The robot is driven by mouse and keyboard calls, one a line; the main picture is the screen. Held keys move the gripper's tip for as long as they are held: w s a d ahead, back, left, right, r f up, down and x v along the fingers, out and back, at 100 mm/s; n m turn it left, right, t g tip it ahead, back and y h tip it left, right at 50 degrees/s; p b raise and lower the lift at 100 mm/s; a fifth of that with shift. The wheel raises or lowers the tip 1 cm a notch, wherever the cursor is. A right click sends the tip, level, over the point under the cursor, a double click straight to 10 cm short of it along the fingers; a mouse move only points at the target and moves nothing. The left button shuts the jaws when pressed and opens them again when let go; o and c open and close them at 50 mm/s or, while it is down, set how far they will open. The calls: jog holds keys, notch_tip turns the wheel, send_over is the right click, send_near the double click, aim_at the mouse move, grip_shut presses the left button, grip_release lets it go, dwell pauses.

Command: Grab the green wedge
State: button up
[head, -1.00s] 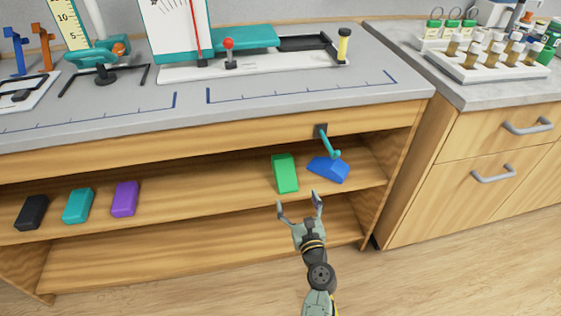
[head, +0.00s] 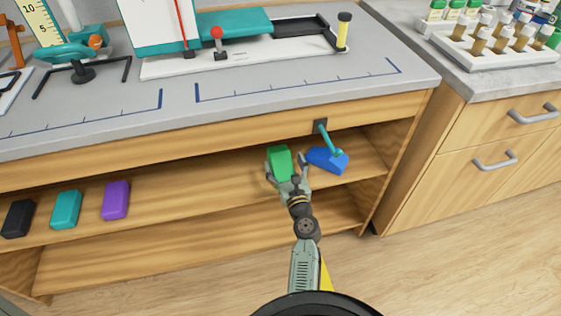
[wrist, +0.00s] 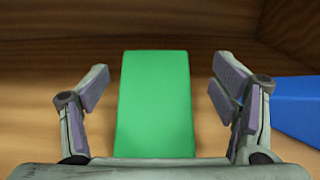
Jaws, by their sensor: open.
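The green wedge (head: 279,161) lies on the upper shelf under the bench top. In the wrist view the wedge (wrist: 155,105) sits between my two open fingers, with a visible gap on each side. My gripper (head: 286,172) is open at the near end of the wedge, and its fingers hide part of that end in the head view. In the wrist view my gripper (wrist: 160,88) has one finger left and one finger right of the wedge, neither seen touching it.
Purple (head: 116,200), teal (head: 66,209) and black (head: 18,218) blocks lie further left on the shelf (head: 195,186). The bench top overhangs above.

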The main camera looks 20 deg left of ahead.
aim_at(281, 155)
jog(key=x, duration=0.4)
jog(key=shift+a+r, duration=0.2)
jog(key=shift+a, duration=0.1)
jog(key=shift+c, duration=0.4)
jog(key=c, duration=1)
jog(key=shift+c, duration=0.6)
jog(key=shift+r+p, duration=0.15)
jog(key=shift+p, duration=0.2)
